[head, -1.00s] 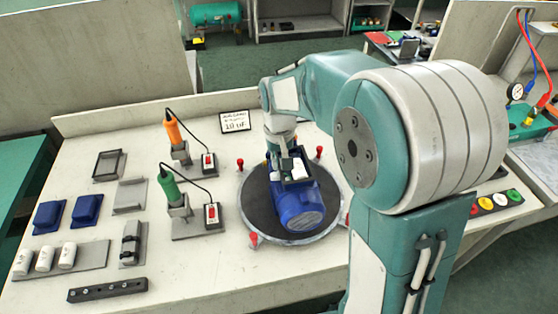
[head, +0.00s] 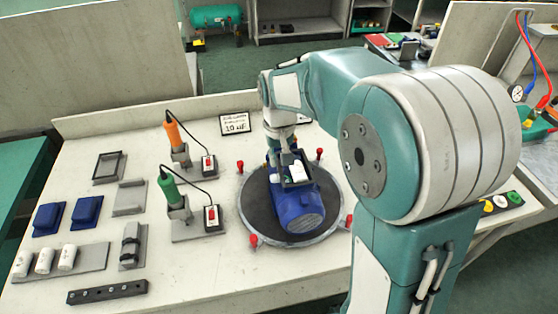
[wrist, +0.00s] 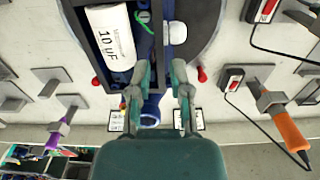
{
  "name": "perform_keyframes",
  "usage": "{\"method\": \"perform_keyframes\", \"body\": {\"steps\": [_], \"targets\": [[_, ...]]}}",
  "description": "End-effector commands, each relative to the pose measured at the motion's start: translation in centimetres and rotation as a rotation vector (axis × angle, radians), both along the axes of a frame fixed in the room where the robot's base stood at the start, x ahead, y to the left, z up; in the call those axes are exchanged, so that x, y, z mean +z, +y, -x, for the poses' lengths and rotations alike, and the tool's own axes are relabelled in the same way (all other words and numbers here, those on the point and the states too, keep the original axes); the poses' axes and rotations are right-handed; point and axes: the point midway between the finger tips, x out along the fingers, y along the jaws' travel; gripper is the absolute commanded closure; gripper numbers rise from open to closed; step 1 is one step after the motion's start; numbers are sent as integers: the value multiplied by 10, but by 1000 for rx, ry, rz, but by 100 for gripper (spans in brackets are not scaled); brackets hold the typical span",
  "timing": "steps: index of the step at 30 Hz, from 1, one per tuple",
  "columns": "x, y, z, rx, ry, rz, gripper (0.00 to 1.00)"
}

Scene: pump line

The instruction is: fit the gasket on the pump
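The blue pump (head: 300,208) lies on a round dark turntable (head: 252,205) in the head view. Its dark open box holds a white capacitor, marked 10 µF in the wrist view (wrist: 110,40). My gripper (wrist: 162,75) is over the back of the pump, beside the box.
Red clamps (head: 253,240) stand around the turntable rim. Orange (head: 172,128) and green (head: 168,185) handled tools with cables stand to its left. Blue covers (head: 87,210), white capacitors (head: 67,256) and a dark bar (head: 107,291) lie further left. The bench front is mostly clear.

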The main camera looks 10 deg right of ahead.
Motion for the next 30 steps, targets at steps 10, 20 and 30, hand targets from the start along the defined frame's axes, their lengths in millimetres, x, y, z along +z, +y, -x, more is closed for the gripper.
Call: {"method": "perform_keyframes", "body": {"steps": [10, 20, 30], "targets": [[2, 0, 0, 0, 0, 0, 35], [2, 0, 0, 0, 0, 0, 35], [19, 0, 0, 0, 0, 0, 35]]}}
